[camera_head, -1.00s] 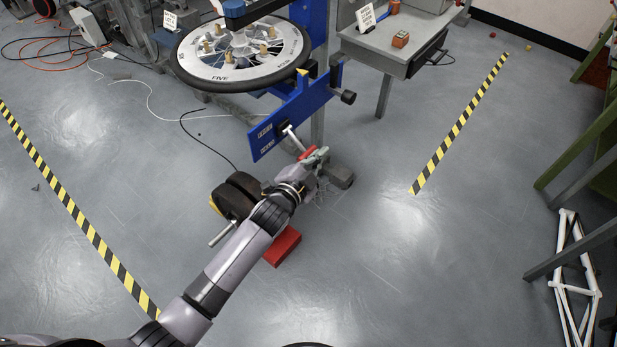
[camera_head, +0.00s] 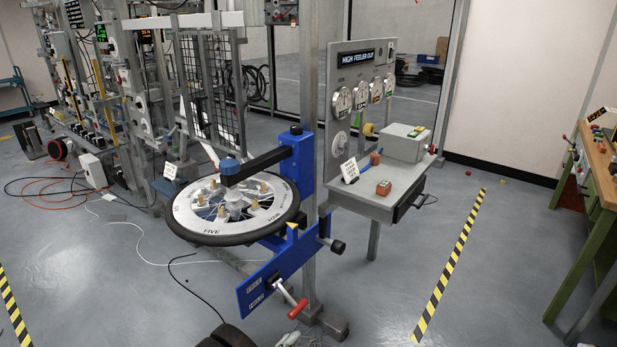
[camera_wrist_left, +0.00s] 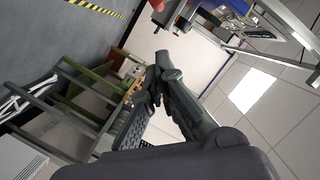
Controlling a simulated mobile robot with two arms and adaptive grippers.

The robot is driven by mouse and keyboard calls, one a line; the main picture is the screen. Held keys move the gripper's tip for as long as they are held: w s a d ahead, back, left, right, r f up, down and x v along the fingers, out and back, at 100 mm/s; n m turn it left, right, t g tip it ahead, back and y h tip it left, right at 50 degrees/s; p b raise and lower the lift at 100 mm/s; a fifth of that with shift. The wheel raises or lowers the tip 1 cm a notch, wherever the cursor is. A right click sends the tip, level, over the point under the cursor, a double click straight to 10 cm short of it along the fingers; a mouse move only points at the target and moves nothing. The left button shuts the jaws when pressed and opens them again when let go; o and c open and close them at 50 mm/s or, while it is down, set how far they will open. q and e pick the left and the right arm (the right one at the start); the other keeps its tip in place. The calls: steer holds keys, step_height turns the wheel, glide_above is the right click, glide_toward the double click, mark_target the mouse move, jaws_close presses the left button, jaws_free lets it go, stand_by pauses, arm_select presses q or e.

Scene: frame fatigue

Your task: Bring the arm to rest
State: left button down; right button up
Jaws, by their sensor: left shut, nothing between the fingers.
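My left gripper (camera_head: 288,338) shows only as a small grey part at the bottom edge of the head view, just below a red-ended handle (camera_head: 297,308) on the blue wheel stand. The rest of the left arm is out of that view. In the left wrist view the dark fingers of the gripper (camera_wrist_left: 161,68) are together, with nothing held between them. A red part (camera_wrist_left: 157,5) shows at the top of that view, beyond the fingertips. My right gripper is in neither view.
A spoked wheel (camera_head: 180,222) lies flat on the blue stand (camera_head: 275,272). A grey gauge bench (camera_head: 350,198) stands behind to the right, and a green-legged workbench (camera_head: 585,235) is at far right. Floor (camera_head: 385,300) between the stand and striped tape (camera_head: 450,265) is clear.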

arm_select(q)
steer(key=s+a+f+n+g+y, duration=0.2)
steer(key=s+a+f, duration=0.2)
steer(key=f, duration=0.6)
steer(key=s+a+f+n+g+y, duration=0.1)
steer(key=s+a+f+n+g, duration=0.2)
steer(key=f, duration=0.8)
steer(key=s+a+f+n+g+y, duration=0.15)
steer(key=s+a+f, duration=0.25)
steer(key=f, duration=0.6)
steer(key=s+a+f+n+g, duration=0.1)
steer(key=s+f, duration=0.4)
steer(key=s, duration=0.5)
steer(key=s+a+f+n+g+y, duration=0.1)
steer(key=s+a+f+n+g, duration=0.1)
steer(key=s+f, duration=0.4)
steer(key=s+a+f+n+g+y, duration=0.1)
steer(key=s+a+f+g, duration=0.3)
steer(key=s, duration=1.2)
steer(key=shift+a+f+n, duration=0.15)
steer(key=shift+f+n, duration=0.6)
steer(key=shift+f, duration=0.1)
